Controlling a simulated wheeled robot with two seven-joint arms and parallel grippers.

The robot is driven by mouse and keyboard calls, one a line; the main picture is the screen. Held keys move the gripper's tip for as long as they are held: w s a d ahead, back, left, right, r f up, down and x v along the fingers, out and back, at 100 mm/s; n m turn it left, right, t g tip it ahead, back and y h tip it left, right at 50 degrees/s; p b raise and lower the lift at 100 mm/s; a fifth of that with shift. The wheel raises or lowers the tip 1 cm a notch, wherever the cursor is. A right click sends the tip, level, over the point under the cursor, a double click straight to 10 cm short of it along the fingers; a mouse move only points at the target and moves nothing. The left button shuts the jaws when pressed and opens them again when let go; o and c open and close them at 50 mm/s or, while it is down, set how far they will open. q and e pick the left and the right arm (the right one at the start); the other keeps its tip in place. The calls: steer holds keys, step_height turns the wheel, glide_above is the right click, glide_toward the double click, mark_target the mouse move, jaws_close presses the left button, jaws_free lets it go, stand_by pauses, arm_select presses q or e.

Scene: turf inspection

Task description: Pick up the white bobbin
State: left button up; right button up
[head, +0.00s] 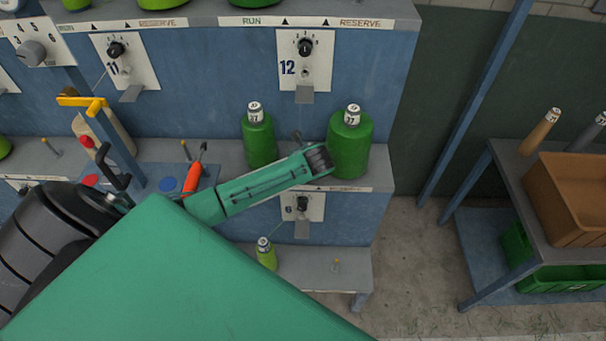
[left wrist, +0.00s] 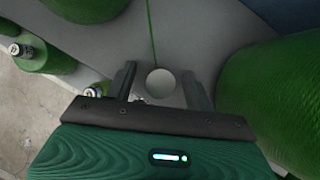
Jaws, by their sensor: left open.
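My left gripper (head: 320,160) reaches in from the left to the middle shelf, close to a large green bobbin (head: 350,142). In the left wrist view the gripper's two fingers (left wrist: 159,72) are apart, and a pale round disc (left wrist: 161,83) shows between them. I cannot tell whether this disc is the top of the white bobbin or touches the fingers. No clearly white bobbin shows in the head view; the bobbins seen there are green with white-labelled tops. My right gripper is not in view.
Another green bobbin (head: 259,140) stands left of the gripper on the shelf (head: 378,180). A small green one (head: 266,255) is on the lower shelf. A brown crate (head: 570,200) sits on a side table at right, above a green crate (head: 520,245). Open floor lies between.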

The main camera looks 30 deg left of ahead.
arm_select(q)
steer(key=c, duration=1)
steer(key=shift+r, duration=0.15)
steer(key=shift+c, duration=0.2)
